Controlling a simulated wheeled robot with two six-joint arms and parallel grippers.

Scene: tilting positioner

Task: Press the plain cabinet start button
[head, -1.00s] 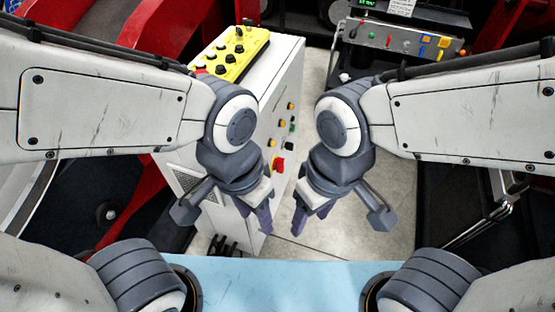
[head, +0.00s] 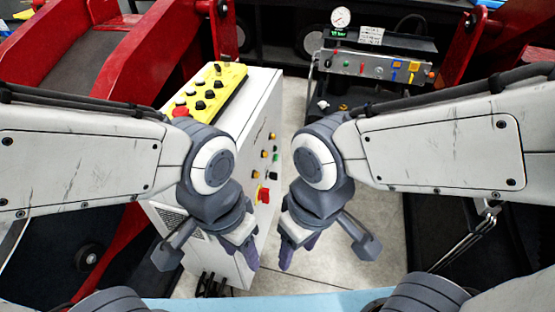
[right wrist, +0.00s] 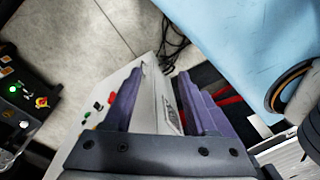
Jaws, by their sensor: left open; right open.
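The white cabinet (head: 262,108) stands left of centre in the head view. My left gripper (head: 248,256) is open in front of the cabinet's lower part, below the buttons in the picture. My right gripper (head: 290,258) is open and empty, just right of it and apart from the buttons. Its two purple fingers (right wrist: 163,105) stand apart in the right wrist view, with the cabinet's vented side behind them.
A yellow control box (head: 213,92) with black knobs and a red button lies on the cabinet top. A grey panel (head: 375,66) with coloured controls and a gauge stands at the back right. Red frames flank both sides. Pale floor (head: 345,215) is clear right of the cabinet.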

